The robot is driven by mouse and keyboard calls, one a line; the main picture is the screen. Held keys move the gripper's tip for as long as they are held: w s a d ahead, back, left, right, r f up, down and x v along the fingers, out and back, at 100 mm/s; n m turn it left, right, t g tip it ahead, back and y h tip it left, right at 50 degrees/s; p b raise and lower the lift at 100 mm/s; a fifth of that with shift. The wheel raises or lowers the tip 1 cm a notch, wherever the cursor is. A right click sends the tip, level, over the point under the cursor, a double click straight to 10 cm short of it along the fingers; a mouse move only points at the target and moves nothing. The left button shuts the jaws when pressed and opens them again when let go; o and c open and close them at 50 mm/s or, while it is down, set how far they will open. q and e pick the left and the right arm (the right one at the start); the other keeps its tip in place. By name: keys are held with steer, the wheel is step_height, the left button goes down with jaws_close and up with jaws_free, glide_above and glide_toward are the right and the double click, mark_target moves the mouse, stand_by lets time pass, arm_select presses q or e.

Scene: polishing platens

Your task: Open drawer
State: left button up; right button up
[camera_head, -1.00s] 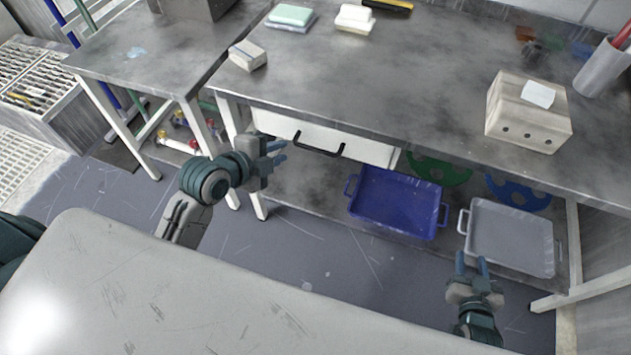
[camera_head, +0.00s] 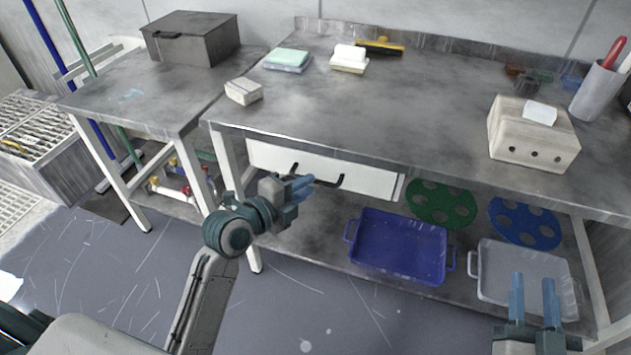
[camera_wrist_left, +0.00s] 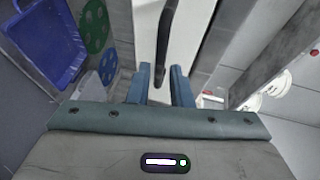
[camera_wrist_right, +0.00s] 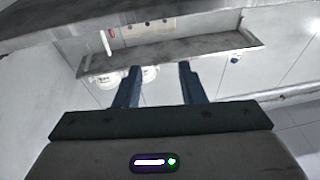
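A white drawer (camera_head: 370,181) with a black bar handle (camera_head: 328,184) sits under the front edge of the steel table, and it looks shut. My left gripper (camera_head: 301,187) is in front of the drawer, close to the left part of the handle. In the left wrist view my left gripper (camera_wrist_left: 161,85) has its blue fingers apart, with the end of the black handle (camera_wrist_left: 164,50) lined up between or just beyond their tips. Contact cannot be made out. My right gripper (camera_head: 535,292) is open and empty at the lower right, in front of the grey tray; its fingers are also apart in the right wrist view (camera_wrist_right: 159,82).
A blue tray (camera_head: 400,246) and a grey tray (camera_head: 490,267) lie on the lower shelf, with green (camera_head: 441,203) and blue (camera_head: 525,223) perforated discs behind. The floor before the drawer is clear.

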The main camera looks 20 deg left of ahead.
arm_select(q)
steer(key=shift+x, duration=1.95)
arm_select(e)
steer(key=shift+r+t, duration=0.4)
steer(key=shift+r, duration=0.2)
arm_select(q)
jaws_close()
steer(key=shift+s+f, duration=0.1)
